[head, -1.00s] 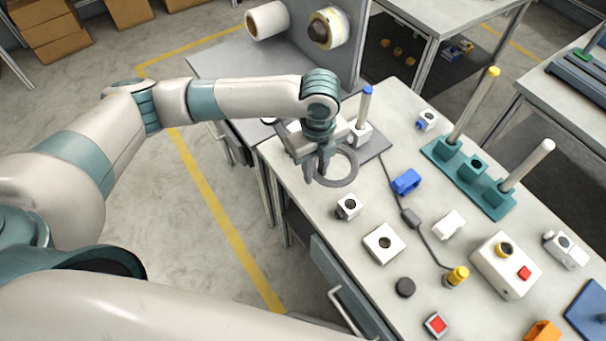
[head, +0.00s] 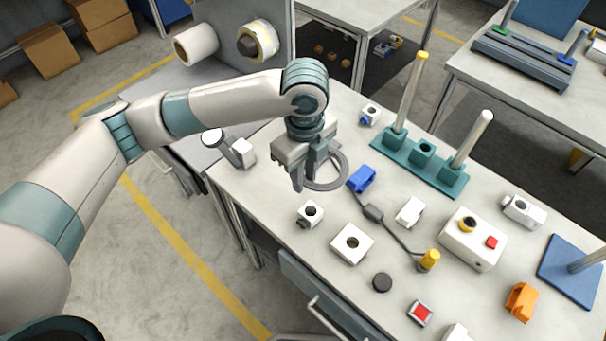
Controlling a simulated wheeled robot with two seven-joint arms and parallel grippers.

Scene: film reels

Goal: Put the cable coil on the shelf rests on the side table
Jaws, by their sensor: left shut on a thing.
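The cable coil is a grey ring (head: 345,172) in the head view, at the middle of the near table. My left gripper (head: 308,181) points down and is shut on the coil's left side. The coil lies roughly level, at or just above the tabletop; I cannot tell if it touches. On the side table (head: 468,68) at upper right stands a dark grey ribbed rack (head: 525,65) with a green-based post and a blue-based post, which look like the shelf rests. My right gripper is not in view.
Right of the coil are a blue clamp (head: 361,179), a cable with a yellow plug (head: 429,260) and a teal stand (head: 440,172) with two tall posts. A white button box (head: 472,238) stands farther right. A floor gap separates the two tables.

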